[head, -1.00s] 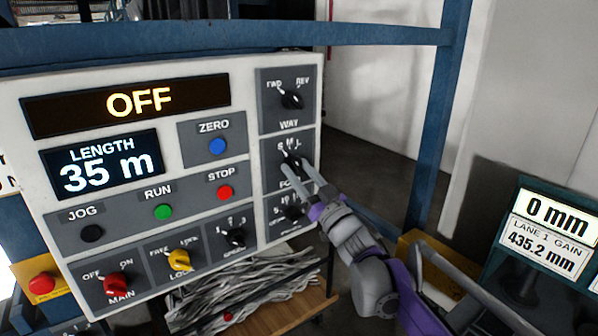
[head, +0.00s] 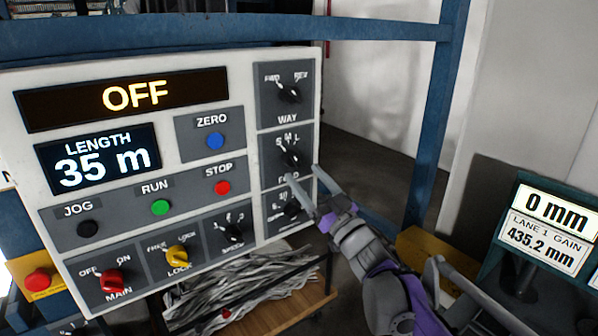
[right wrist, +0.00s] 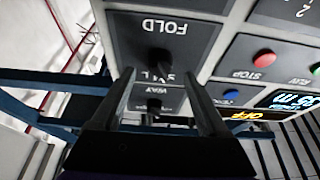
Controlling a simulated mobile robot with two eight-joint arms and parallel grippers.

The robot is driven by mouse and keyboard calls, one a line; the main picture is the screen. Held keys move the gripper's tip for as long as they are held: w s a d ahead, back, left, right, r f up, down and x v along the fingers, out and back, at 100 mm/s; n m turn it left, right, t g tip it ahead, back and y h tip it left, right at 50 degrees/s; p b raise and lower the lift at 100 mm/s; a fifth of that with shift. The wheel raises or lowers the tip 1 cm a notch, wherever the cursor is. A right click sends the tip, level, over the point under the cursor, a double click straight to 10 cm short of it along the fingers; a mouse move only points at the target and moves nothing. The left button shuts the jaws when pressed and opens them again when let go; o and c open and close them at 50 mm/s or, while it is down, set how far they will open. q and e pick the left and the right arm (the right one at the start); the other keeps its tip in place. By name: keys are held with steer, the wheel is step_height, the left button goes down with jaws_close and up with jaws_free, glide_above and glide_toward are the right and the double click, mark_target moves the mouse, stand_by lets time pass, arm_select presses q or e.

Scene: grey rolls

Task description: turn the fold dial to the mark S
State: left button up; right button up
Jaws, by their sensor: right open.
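The fold dial (head: 291,156) is a black knob on a grey plate in the right column of the control panel, under the marks S, M and L. Its knob leans to the upper left, toward the S side; the exact mark is hard to read. In the right wrist view the fold dial (right wrist: 160,58) shows beyond the fingertips. My right gripper (head: 302,175) is open and empty. Its two fingers are just below the knob in the head view, apart from it, and partly cover the FOLD label. It also shows in the right wrist view (right wrist: 157,76). My left gripper is out of view.
The WAY dial (head: 289,93) is above and another dial (head: 291,209) is below, close to my right fingers. The red STOP button (head: 223,188) is to the left. A blue post (head: 437,120) stands right of the panel. A wooden table (head: 270,318) holds grey strips.

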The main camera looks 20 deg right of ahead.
steer(key=v, duration=0.7)
steer(key=shift+b, duration=0.4)
steer(key=shift+w, duration=0.1)
steer(key=s+d+f+m+g+h, duration=0.2)
steer(key=s+f+m+g+h, duration=0.1)
steer(key=f+h, duration=0.3)
steer(key=s+d+f+m+g+h, duration=0.2)
steer(key=s+f+m+g+h, duration=0.15)
steer(key=f, duration=0.45)
steer(key=s+a+f+n+g+y, duration=0.1)
steer(key=s+a+f+g, duration=0.2)
steer(key=s+f, duration=0.6)
steer(key=s+a+f+n+g+y, duration=0.1)
steer(key=s+a+f+g, duration=0.3)
steer(key=s+f, duration=0.6)
steer(key=shift+s+f+g+p, duration=0.25)
steer(key=shift+s+g+p, duration=0.15)
steer(key=shift+g, duration=0.65)
